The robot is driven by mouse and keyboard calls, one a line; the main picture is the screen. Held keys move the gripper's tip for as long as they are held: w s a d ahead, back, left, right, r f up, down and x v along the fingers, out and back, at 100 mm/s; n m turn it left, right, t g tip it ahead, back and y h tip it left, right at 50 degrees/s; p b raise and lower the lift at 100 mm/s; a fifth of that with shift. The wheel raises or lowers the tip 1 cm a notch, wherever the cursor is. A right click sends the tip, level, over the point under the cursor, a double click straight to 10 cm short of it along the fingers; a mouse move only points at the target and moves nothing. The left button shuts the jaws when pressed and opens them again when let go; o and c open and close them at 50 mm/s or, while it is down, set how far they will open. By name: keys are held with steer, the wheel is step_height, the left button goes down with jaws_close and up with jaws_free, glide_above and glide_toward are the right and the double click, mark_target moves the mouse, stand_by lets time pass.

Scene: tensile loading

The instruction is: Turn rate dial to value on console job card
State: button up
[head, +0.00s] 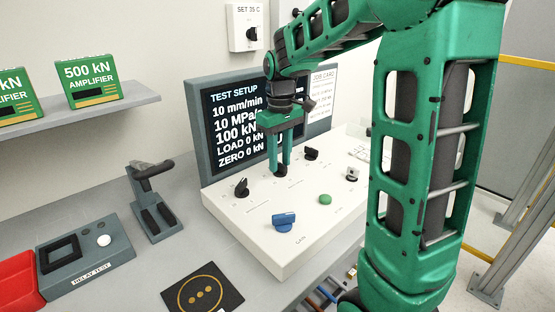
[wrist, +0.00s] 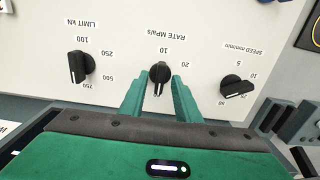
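The rate dial (wrist: 160,75) is a black knob marked RATE MPa/s on the white console (head: 270,245). Its white pointer line faces the bottom of the wrist view, towards my gripper. My gripper (wrist: 160,88) points down at the dial, with one green finger on each side of its handle. Gaps show between handle and fingers, so it looks open. In the head view the fingertips (head: 281,168) are low at the dial, mostly hiding it. The screen (head: 235,115) reads 10 mm/min, 10 MPa/s, 100 kN. The job card (head: 322,80) is partly behind my arm; its values are too small to read.
The limit dial (wrist: 80,67) and speed dial (wrist: 237,88) flank the rate dial. A blue knob (head: 284,222), green button (head: 325,199) and grey switch (head: 352,174) sit on the console. A grey stand (head: 155,215) is left of it. My arm hides the console's right side.

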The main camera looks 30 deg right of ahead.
jaws_close()
steer(key=shift+m, duration=0.4)
steer(key=m, duration=0.4)
steer(key=shift+m, duration=0.4)
steer(key=m, duration=0.6)
steer(key=shift+a, duration=0.1)
stand_by(0.4)
jaws_free()
